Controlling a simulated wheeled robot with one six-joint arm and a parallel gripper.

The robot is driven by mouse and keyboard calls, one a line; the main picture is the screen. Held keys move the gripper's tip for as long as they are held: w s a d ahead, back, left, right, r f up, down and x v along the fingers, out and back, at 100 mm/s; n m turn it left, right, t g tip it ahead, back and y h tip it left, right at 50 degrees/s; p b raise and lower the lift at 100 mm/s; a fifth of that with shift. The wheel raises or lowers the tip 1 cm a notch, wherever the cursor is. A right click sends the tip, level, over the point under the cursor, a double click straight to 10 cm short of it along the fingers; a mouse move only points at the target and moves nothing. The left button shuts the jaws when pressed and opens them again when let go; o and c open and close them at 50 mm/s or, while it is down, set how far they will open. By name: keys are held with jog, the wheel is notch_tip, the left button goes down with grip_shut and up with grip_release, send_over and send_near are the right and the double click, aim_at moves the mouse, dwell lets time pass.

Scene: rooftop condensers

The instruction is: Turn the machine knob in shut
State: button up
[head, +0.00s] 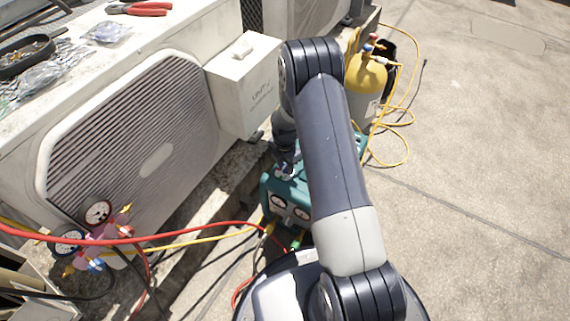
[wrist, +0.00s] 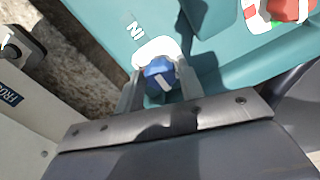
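The blue machine knob (wrist: 160,75) carries a white pointer line and sits on a white patch of the teal machine (wrist: 115,15), with the letters IN printed beside it. Its pointer slants down to the right in the wrist view. My gripper (wrist: 160,84) has one finger close against each side of the knob and looks shut on it. The fingers hide part of the knob's surroundings. In the head view the teal machine (head: 272,187) stands low beside the concrete ledge, partly behind my arm. My gripper (head: 285,172) is over its top there, small and hard to make out.
A red knob (wrist: 290,10) is at the upper right of the wrist view. Condensers (head: 130,130) line the left. A gauge set (head: 95,225) with red and yellow hoses lies at lower left. A yellow-topped cylinder (head: 368,75) stands behind. Open floor (head: 480,150) is right.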

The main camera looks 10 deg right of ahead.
jog(key=c, duration=0.6)
jog(key=m, duration=0.6)
jog(key=shift+m, duration=0.4)
jog(key=m, duration=1)
jog(key=shift+s, duration=0.1)
jog(key=shift+m, duration=0.4)
jog(key=o, duration=1)
